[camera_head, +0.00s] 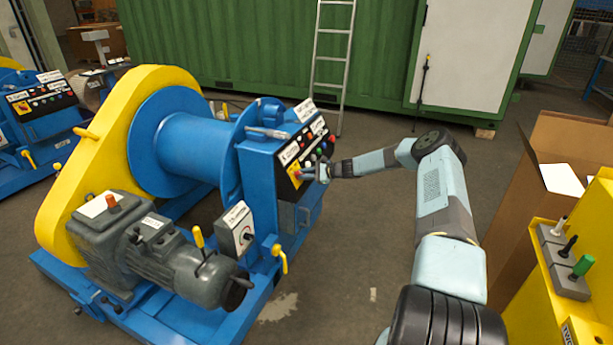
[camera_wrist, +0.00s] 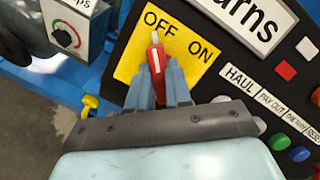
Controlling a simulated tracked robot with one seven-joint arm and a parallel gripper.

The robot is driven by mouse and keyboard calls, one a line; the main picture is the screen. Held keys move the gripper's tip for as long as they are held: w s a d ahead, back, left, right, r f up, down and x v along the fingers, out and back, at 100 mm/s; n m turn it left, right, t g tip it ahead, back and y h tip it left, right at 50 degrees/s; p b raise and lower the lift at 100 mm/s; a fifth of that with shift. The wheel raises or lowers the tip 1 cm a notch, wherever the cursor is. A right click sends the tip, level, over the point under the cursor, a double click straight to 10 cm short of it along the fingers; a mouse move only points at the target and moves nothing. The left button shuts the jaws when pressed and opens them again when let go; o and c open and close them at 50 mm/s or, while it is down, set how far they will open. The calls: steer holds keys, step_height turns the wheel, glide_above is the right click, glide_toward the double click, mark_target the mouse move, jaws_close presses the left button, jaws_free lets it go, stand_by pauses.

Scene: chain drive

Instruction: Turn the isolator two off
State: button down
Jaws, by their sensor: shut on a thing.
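The isolator is a red handle (camera_wrist: 158,72) with a white line and pale tip, on a yellow plate (camera_wrist: 127,66) marked OFF and ON. In the wrist view its tip points up at the OFF lettering, leaning slightly left; ON lies to the right. My gripper (camera_wrist: 158,82) has one blue-grey finger on each side of the handle and is shut on it. In the head view my gripper (camera_head: 319,173) is at the near blue winch's control panel (camera_head: 311,147), and the handle is mostly hidden there. I cannot read a number two on it.
In the wrist view, coloured buttons (camera_wrist: 279,142) sit right of the plate and a grey dial box (camera_wrist: 72,28) is upper left. A second winch (camera_head: 30,115) stands far left. A yellow unit with levers (camera_head: 570,265) and a cardboard box (camera_head: 545,160) stand right. Floor is open between.

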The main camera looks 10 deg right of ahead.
steer(key=shift+s+a+f+n, duration=0.2)
steer(key=shift+a+n, duration=0.15)
steer(key=shift+n, duration=0.15)
steer(key=c, duration=1)
jaws_free()
steer(key=shift+c, duration=0.2)
steer(key=shift+w+d+r, duration=0.1)
steer(key=shift+d, duration=0.05)
steer(key=v, duration=1.3)
steer(key=shift+d, duration=0.35)
steer(key=shift+r, duration=0.15)
